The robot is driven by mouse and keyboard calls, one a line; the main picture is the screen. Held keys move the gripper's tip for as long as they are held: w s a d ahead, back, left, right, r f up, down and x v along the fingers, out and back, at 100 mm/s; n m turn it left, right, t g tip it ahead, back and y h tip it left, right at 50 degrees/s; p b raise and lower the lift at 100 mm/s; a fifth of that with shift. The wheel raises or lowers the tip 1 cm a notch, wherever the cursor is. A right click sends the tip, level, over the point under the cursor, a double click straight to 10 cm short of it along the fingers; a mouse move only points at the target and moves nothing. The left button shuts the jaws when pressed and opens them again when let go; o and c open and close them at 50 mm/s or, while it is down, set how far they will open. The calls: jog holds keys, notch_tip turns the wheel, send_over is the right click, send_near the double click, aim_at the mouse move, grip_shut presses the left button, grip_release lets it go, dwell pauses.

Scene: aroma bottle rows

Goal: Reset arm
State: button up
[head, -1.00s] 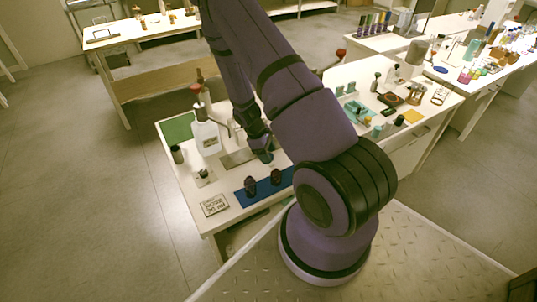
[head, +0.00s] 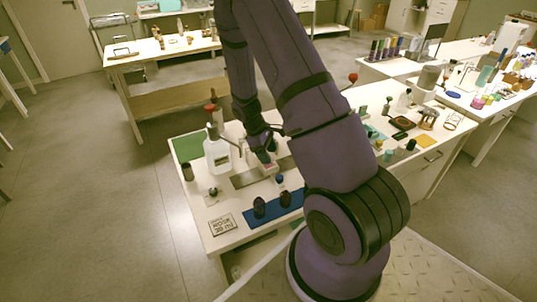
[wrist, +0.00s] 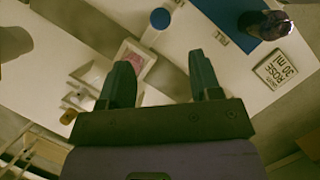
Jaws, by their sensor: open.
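My gripper (head: 265,145) hangs above the near bench, behind the blue mat. In the wrist view its two dark fingers (wrist: 162,82) are apart, with nothing between them. A round blue cap (wrist: 160,18) shows beyond the fingertips; it also shows in the head view (head: 280,179), behind the mat. A small pale tray with something pink (wrist: 132,60) lies near the left finger. Two dark bottles (head: 260,207) stand on the blue mat (head: 246,220). A card reading ROSE 30 ml (wrist: 276,69) lies beside the mat.
Jars and small tools crowd the bench's right part. Floor at the left (head: 90,200) is clear.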

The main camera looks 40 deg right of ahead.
dwell(0.3)
jog(key=a+r+m+t, duration=0.1)
jog(key=a+r, duration=0.2)
jog(key=r, duration=0.5)
jog(key=s+a+r+m+t, duration=0.1)
jog(key=a+r+t, duration=0.15)
jog(key=r, duration=0.65)
jog(key=a+r+m+t, duration=0.1)
jog(key=a+r, duration=0.3)
jog(key=r, duration=0.4)
jog(key=s+a+r+m+t+y, duration=0.1)
jog(key=s+a+r+t, duration=0.1)
jog(key=s+a+r, duration=0.3)
jog(key=s+a+r+m+t+y, duration=0.1)
jog(key=s+a+r, duration=0.3)
jog(key=s+r, duration=0.7)
jog(key=shift+s+a+m+t, duration=0.4)
jog(key=shift+s+t, duration=0.35)
jog(key=shift+s, duration=0.5)
